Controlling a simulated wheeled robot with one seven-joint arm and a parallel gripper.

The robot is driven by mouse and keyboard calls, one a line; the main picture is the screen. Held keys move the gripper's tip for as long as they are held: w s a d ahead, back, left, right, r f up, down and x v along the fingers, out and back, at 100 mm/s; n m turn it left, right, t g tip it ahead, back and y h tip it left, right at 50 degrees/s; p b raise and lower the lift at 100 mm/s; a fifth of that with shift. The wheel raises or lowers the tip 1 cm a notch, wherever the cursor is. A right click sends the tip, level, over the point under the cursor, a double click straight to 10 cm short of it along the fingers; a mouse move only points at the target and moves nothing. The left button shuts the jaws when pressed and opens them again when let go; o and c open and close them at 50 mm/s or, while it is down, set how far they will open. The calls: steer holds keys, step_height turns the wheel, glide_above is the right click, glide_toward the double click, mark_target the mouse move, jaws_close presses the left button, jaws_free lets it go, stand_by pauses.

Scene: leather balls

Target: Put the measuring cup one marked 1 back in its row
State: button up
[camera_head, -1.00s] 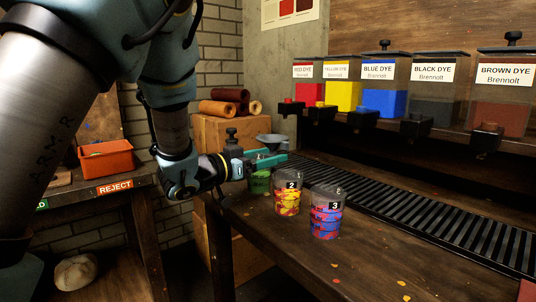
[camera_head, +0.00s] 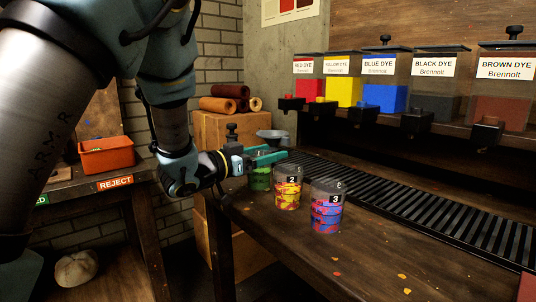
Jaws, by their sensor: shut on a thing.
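My gripper (camera_head: 268,157) is at the left end of the bench, shut on the green measuring cup (camera_head: 260,180). The cup is upright, and the fingers cover its upper part. Its number mark is hidden, and I cannot tell whether its base touches the bench. To its right stands the cup marked 2 (camera_head: 287,195), with yellow and red patches. Farther right and nearer stands the cup marked 3 (camera_head: 326,215), with blue and red patches. The green cup is roughly in line with these two.
A black slatted rack (camera_head: 420,205) runs along the bench behind the cups. Dye dispensers (camera_head: 380,95) stand on the shelf above. A grey funnel-like dish (camera_head: 272,136) is behind my gripper. An orange bin (camera_head: 105,158) is on the left table. The bench front is mostly clear.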

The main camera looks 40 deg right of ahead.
steer(key=shift+f, duration=0.5)
steer(key=shift+s+a+f+b, duration=0.15)
steer(key=shift+f+b, duration=0.25)
steer(key=shift+f, duration=0.1)
steer(key=shift+s+f, duration=0.1)
steer(key=shift+f, duration=0.05)
steer(key=o, duration=1.5)
steer(key=shift+o, duration=0.2)
steer(key=shift+a, duration=0.35)
steer(key=a, duration=0.3)
steer(key=a+r, duration=0.1)
steer(key=a, duration=0.2)
steer(key=w+a+r+b, duration=0.1)
steer(key=a, duration=0.3)
